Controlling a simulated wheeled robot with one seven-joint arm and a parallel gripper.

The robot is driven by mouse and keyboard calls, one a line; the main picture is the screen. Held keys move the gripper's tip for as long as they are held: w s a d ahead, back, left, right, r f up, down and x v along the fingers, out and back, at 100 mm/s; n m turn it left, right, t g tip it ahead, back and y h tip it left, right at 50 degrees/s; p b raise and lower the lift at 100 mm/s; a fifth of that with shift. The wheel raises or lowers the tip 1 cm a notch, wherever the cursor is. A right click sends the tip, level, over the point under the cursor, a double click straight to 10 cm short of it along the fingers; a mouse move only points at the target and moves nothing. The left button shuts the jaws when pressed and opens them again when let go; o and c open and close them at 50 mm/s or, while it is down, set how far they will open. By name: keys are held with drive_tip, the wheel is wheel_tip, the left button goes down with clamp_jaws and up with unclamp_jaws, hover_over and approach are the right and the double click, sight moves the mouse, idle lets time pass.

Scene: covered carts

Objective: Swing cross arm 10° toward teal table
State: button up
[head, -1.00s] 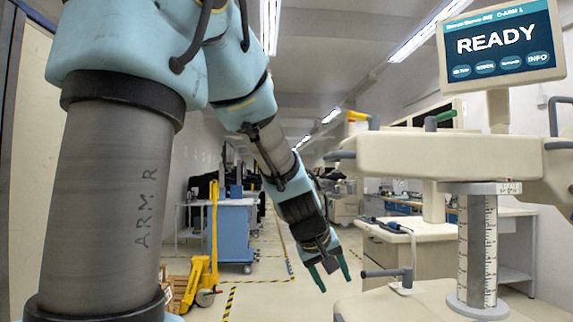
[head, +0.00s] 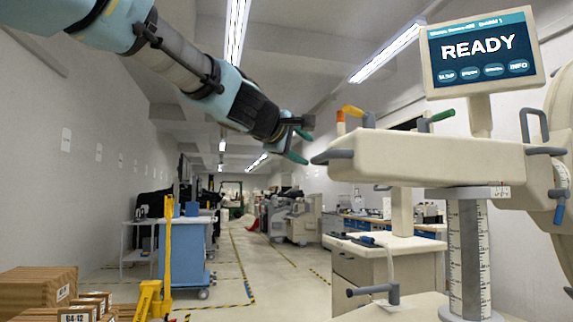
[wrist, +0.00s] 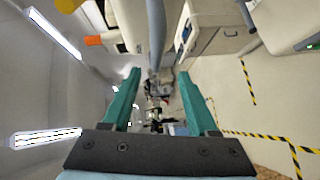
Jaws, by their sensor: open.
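The C-arm machine's beige cross arm housing (head: 430,160) sits on a white scaled column (head: 468,255) at right, with part of the curved C (head: 550,140) at the right edge. A grey handle (head: 333,156) sticks out of the housing's left end. My gripper (head: 303,142) is open and empty, just left of this handle. In the wrist view my gripper (wrist: 158,72) has its teal fingers apart, with a grey bar (wrist: 156,35) ahead between them; contact cannot be told. I see no table that is clearly teal.
A READY screen (head: 480,50) stands above the housing. A lower grey handle (head: 375,291) juts left near the base. The middle aisle floor is clear.

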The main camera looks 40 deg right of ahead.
sight(318, 157)
drive_tip(key=shift+r+p+x, duration=0.15)
drive_tip(key=shift+p+x, duration=0.25)
drive_tip(key=shift+x, duration=2.25)
drive_tip(key=shift+r+p+x, duration=0.15)
drive_tip(key=shift+p+x, duration=0.2)
drive_tip(key=shift+x, duration=2.35)
drive_tip(key=shift+w, duration=0.1)
drive_tip(key=shift+c, duration=0.3)
clamp_jaws()
